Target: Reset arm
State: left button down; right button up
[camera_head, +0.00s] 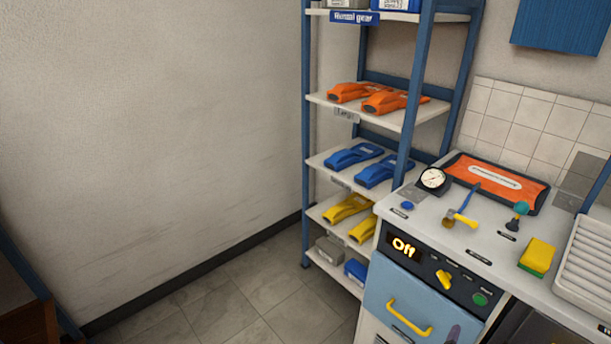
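Neither of my grippers is in the head view, and no part of my arms can be made out for certain.
A blue-framed shelf rack (309,130) stands in the corner, holding orange items (391,102), blue items (353,155) and yellow items (348,208). A white ribbed rack (585,262) is at the right edge. The tiled floor (225,310) left of the bench is clear.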

jog(key=s+d+r+n+t+h, duration=0.1)
jog(key=s+d+r+n+h, duration=0.1)
jog(key=d+r, duration=0.8)
jog(key=s+d+r+n+t+h, duration=0.1)
jog(key=d+r+n+h, duration=0.1)
jog(key=d+r, duration=0.8)
jog(key=s+a+f+n+g+y, duration=0.1)
jog(key=s+f+n+g+y, duration=0.2)
jog(key=f, duration=0.5)
jog(key=s+a+f+n+g+y, duration=0.15)
jog(key=s+f+n, duration=0.25)
jog(key=f, duration=0.5)
jog(key=s+a+f+n+g+y, duration=0.1)
jog(key=s+f+n+y, duration=0.25)
jog(key=f, duration=0.45)
jog(key=s+a+f+n+g, duration=0.2)
jog(key=s+f+g, duration=0.2)
jog(key=s, duration=0.7)
jog(key=s+a+f+n+g, duration=0.25)
jog(key=s+f+g, duration=0.2)
jog(key=s, duration=0.65)
jog(key=a+f+m+y, duration=0.1)
jog(key=a+f+y, duration=0.2)
jog(key=a, duration=1)
jog(key=s+a+f+m+y, duration=0.1)
jog(key=a+f, duration=0.3)
jog(key=a, duration=0.9)
jog(key=shift+s+a+y, duration=0.2)
jog(key=shift+a+y, duration=0.15)
jog(key=shift+y, duration=0.55)
